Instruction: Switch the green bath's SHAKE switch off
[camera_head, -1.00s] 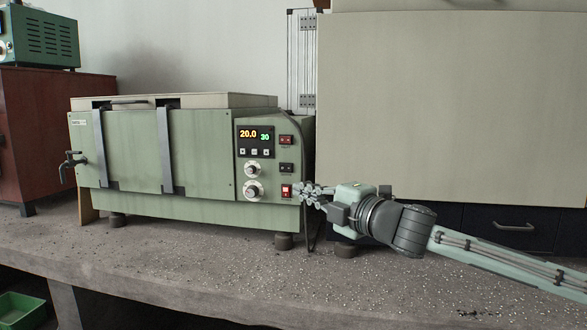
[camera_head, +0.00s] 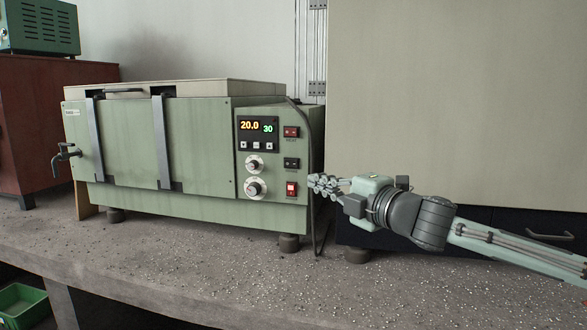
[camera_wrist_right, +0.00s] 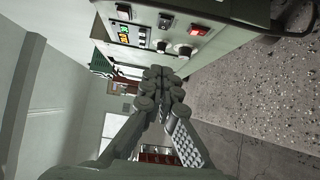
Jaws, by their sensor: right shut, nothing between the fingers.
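The green bath (camera_head: 210,212) stands on the bench, its control panel at the right end of its front. A column of three switches sits there: a dark red top switch (camera_head: 291,131), a black middle switch (camera_head: 291,163) and a brighter red bottom switch (camera_head: 292,189). Their labels are too small to read, so I cannot tell which is SHAKE. My right gripper (camera_head: 317,184) is shut and empty, just right of the bottom switch by the panel's edge. In the right wrist view, the shut fingers (camera_wrist_right: 160,80) point toward the panel, apart from the bright red switch (camera_wrist_right: 199,29). My left gripper is not in view.
The panel has a lit display (camera_head: 256,126) and two knobs (camera_head: 254,164). A large beige cabinet (camera_head: 450,110) stands behind my right arm. A dark cable (camera_head: 314,215) hangs by the bath's right side. The bench front (camera_head: 215,270) is clear.

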